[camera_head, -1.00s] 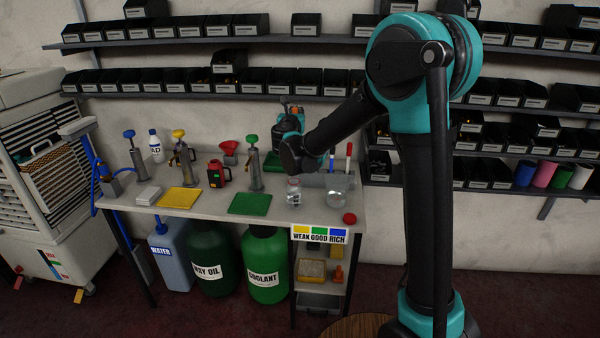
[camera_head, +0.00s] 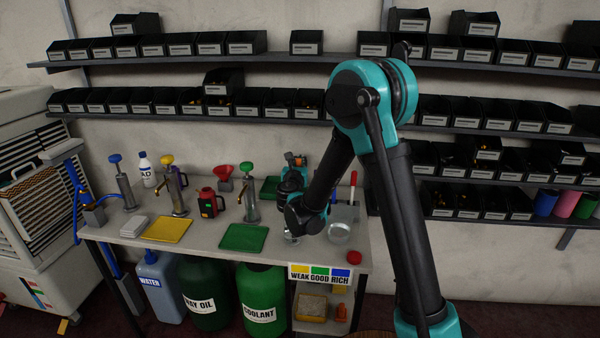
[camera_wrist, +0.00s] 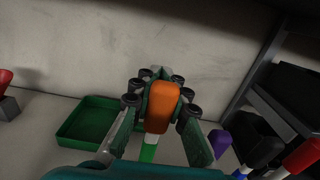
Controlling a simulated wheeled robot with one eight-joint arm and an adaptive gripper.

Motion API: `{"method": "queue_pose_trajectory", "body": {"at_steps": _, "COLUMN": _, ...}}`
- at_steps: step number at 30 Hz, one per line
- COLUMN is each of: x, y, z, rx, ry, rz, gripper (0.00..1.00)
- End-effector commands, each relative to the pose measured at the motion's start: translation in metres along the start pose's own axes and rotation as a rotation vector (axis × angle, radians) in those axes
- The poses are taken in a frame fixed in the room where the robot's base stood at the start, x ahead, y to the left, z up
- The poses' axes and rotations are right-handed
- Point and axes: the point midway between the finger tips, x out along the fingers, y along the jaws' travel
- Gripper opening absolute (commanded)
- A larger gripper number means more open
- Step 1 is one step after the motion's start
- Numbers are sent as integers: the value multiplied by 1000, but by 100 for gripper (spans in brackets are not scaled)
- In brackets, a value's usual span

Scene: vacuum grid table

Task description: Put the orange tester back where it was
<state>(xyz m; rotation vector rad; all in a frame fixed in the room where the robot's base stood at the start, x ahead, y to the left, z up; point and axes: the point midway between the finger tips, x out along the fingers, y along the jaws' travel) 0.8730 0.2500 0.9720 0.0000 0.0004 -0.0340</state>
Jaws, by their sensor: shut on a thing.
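The orange tester (camera_wrist: 162,106) is held upright between the fingers of my gripper (camera_wrist: 160,100) in the wrist view. In the head view my gripper (camera_head: 294,164) is over the back of the table, with a small orange patch of the tester (camera_head: 298,160) showing. In the wrist view, a shallow green tray (camera_wrist: 72,128) lies to the left of the tester, apart from it. That tray (camera_head: 270,188) is partly hidden by my arm in the head view. A green strip (camera_wrist: 148,153) shows just below the tester; I cannot tell what it belongs to.
A green-topped pump (camera_head: 251,192) and a red funnel (camera_head: 223,178) stand left of the arm. A grey holder (camera_head: 346,213) with a red marker (camera_head: 353,185) and a glass cup (camera_head: 339,232) are to the right. Shelves of black bins (camera_head: 480,110) line the wall.

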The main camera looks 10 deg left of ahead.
Motion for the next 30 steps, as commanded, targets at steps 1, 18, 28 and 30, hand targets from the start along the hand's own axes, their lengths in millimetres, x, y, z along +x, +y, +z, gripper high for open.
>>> {"method": "queue_pose_trajectory", "body": {"at_steps": 1, "x": 0, "y": 0, "z": -6, "rx": 0, "ry": 0, "rz": 0, "gripper": 0}}
{"method": "queue_pose_trajectory", "body": {"at_steps": 18, "x": 0, "y": 0, "z": -38, "rx": 0, "ry": 0, "rz": 0, "gripper": 0}}
{"method": "queue_pose_trajectory", "body": {"at_steps": 28, "x": 0, "y": 0, "z": -41, "rx": 0, "ry": 0, "rz": 0, "gripper": 36}}
{"method": "queue_pose_trajectory", "body": {"at_steps": 30, "x": 0, "y": 0, "z": -41, "rx": 0, "ry": 0, "rz": 0, "gripper": 36}}
